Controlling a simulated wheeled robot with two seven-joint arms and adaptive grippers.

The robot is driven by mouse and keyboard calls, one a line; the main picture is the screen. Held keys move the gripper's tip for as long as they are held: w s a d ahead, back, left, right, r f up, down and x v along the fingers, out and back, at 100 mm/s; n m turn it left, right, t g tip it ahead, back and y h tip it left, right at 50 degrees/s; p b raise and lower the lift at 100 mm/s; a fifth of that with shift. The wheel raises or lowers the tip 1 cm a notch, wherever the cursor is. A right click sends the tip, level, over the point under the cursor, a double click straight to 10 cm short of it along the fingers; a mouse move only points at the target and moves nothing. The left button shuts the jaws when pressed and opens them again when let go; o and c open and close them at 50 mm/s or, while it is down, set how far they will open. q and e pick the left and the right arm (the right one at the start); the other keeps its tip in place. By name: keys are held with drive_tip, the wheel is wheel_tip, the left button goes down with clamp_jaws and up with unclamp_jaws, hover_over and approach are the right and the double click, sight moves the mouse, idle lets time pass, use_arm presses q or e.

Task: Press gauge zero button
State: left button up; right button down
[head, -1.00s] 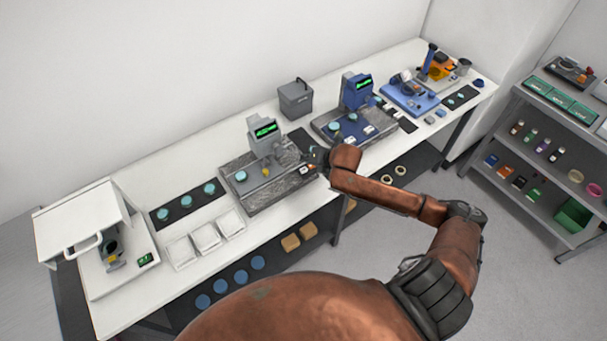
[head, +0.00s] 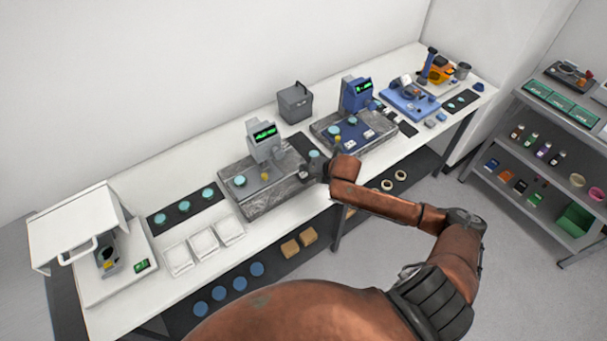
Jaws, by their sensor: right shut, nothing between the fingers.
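A grey gauge (head: 263,141) with a lit green display stands on a speckled stone plate (head: 245,202) near the middle of the bench. A teal disc (head: 239,181) and a small yellow part lie on the plate. A blue gauge (head: 357,93) with a green display stands on a second stone plate behind it to the right. My right gripper (head: 306,160) is shut and empty over the right end of the front plate, apart from the grey gauge's display. A zero button is too small to make out on either gauge. My left gripper is out of view.
A dark grey bin (head: 295,103) stands at the wall between the gauges. White trays (head: 204,243), a dark mat (head: 162,229) with teal discs, and a white hooded instrument (head: 75,225) are on the left. A shelf rack (head: 540,140) stands at the right.

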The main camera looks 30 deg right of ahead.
sight(305, 175)
drive_tip(key=shift+f, duration=0.2)
idle(0.6)
drive_tip(key=shift+f, duration=0.2)
drive_tip(key=shift+f, duration=0.5)
idle(0.9)
drive_tip(key=shift+r+p, duration=0.9)
drive_tip(key=shift+p, duration=0.1)
wheel_tip(305, 175, up, 5)
drive_tip(key=p, duration=0.5)
drive_tip(key=shift+r, duration=0.1)
